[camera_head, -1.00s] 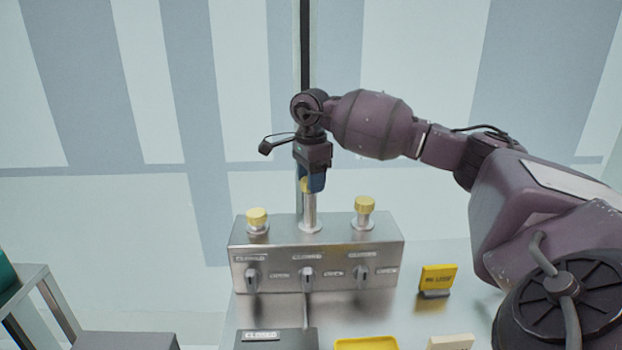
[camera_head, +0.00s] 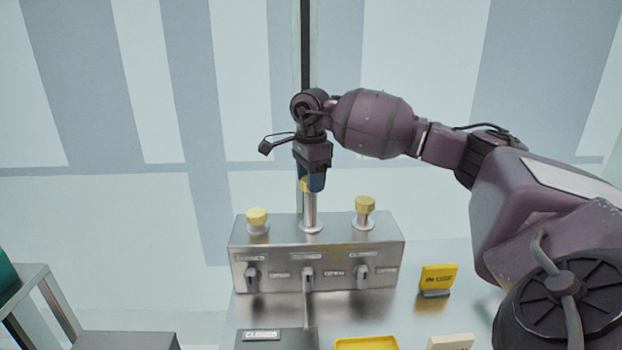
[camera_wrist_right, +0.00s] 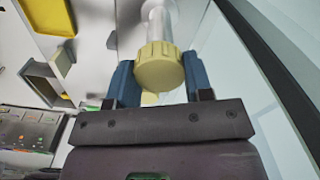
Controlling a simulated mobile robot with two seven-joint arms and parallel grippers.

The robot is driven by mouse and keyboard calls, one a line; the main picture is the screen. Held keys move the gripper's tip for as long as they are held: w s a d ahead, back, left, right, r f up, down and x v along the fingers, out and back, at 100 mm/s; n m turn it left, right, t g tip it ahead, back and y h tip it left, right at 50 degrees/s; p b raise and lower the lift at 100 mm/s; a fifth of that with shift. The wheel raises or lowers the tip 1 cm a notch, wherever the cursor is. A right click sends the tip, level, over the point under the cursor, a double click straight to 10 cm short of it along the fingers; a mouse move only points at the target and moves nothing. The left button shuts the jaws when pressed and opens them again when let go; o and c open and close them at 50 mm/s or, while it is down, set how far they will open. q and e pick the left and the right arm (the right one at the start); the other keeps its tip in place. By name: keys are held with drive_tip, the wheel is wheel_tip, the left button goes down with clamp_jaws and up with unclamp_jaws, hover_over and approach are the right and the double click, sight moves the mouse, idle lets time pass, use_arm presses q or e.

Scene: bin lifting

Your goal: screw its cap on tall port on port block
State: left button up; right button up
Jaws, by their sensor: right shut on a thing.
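The port block (camera_head: 315,256) is a grey metal box with three ports on top and three valve levers on its front. The tall port (camera_head: 310,211) is the middle metal post. My right gripper (camera_head: 311,180) points down at its top, with blue fingers shut on a yellow cap (camera_head: 304,184). In the right wrist view the ribbed cap (camera_wrist_right: 159,66) sits between the blue fingers (camera_wrist_right: 158,84), in line with the pale port post (camera_wrist_right: 157,22). The cap is at the post's end; whether it is fully seated I cannot tell. My left gripper is not in view.
Two shorter ports carry yellow caps, left (camera_head: 257,219) and right (camera_head: 363,207). A yellow sign (camera_head: 438,278) stands right of the block. A yellow tray (camera_head: 366,344) and a dark box marked CLOSED (camera_head: 275,340) lie in front. A metal frame (camera_head: 40,290) stands at left.

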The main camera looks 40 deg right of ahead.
drive_tip(key=shift+f+b, duration=0.6)
drive_tip(key=shift+f, duration=0.45)
idle(2.4)
drive_tip(key=o, duration=0.9)
drive_tip(key=shift+o, duration=0.2)
drive_tip(key=shift+c, duration=0.3)
